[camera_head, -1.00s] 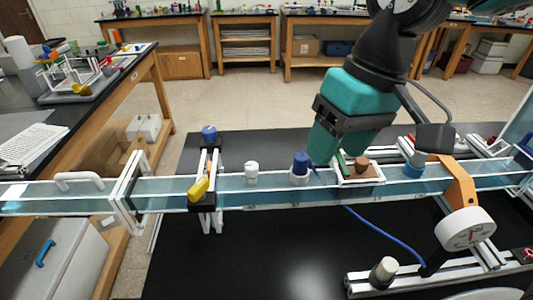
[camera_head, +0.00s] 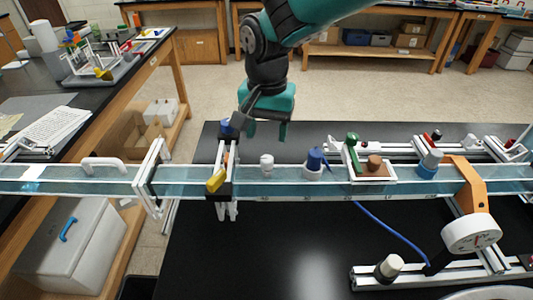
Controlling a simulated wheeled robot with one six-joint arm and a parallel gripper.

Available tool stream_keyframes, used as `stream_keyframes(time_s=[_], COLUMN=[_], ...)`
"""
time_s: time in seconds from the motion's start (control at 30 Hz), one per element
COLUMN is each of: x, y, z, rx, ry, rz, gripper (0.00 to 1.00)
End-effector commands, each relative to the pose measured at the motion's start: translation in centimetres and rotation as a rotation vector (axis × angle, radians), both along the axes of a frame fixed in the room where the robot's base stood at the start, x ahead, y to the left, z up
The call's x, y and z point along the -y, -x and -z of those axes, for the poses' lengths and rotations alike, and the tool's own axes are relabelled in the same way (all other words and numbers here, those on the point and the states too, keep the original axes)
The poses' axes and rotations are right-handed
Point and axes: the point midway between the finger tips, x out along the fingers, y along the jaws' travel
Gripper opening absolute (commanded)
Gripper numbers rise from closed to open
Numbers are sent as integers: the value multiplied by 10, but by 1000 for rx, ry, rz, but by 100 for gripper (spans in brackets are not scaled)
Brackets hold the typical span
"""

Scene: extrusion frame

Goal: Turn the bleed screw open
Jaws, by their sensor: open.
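Several fittings sit on the long clear channel, and I cannot tell for sure which one is the bleed screw. A small white knob (camera_head: 267,162) stands upright on the channel. A blue knob (camera_head: 316,160) on a white base stands to its right. A yellow handle (camera_head: 216,180) is on the black clamp to the left, and a round blue knob (camera_head: 227,126) tops the post behind it. My gripper (camera_head: 267,132) is open and empty, pointing down. In the picture it is just above the white knob and right of the round blue knob, apart from the white knob.
A green lever (camera_head: 352,150) and a brown knob (camera_head: 374,162) stand on a white-framed block farther right. An orange bracket (camera_head: 467,185) carries a white dial gauge (camera_head: 471,233). A blue cable (camera_head: 390,232) runs over the black table. The black tabletop in front is mostly clear.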

Motion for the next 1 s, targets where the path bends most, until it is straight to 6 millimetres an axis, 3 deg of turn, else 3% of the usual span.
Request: stream_keyframes(time_s=[0.2, 0.4, 0.8, 0.83, 1.0], x=[1, 0, 0, 0, 0], y=[1, 0, 0, 0, 0], z=[46, 74, 84, 84, 84], rx=[-4, -1, 0, 0, 0], ry=[3, 1, -1, -1, -1], rz=[-1, -1, -2, -1, -2], gripper=[57, 57, 57, 54, 15])
